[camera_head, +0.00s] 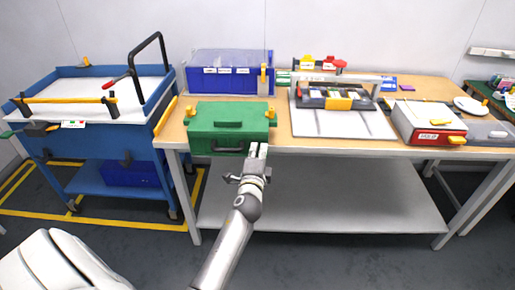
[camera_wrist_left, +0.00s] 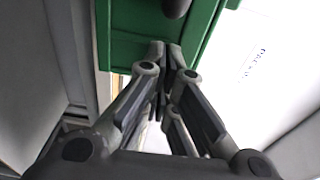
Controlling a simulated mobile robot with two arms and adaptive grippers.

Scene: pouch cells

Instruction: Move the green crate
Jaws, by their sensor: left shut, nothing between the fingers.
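The green crate (camera_head: 228,116) sits closed on the left part of the wooden table, at its front edge, with a dark handle on its front face. My left gripper (camera_head: 258,150) is at the crate's front right lower corner, by the table edge. In the left wrist view, the gripper (camera_wrist_left: 170,48) is shut with its fingertips together and nothing between them. The green crate (camera_wrist_left: 125,45) fills the top of that view, right by the fingertips; I cannot tell whether they touch. My right gripper does not show.
A blue bin (camera_head: 228,83) stands behind the crate. A blue cart (camera_head: 85,132) stands left of the table. A white board (camera_head: 335,124) with a rack lies right of the crate, and a red and white box (camera_head: 428,122) is farther right. The lower shelf (camera_head: 330,195) is empty.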

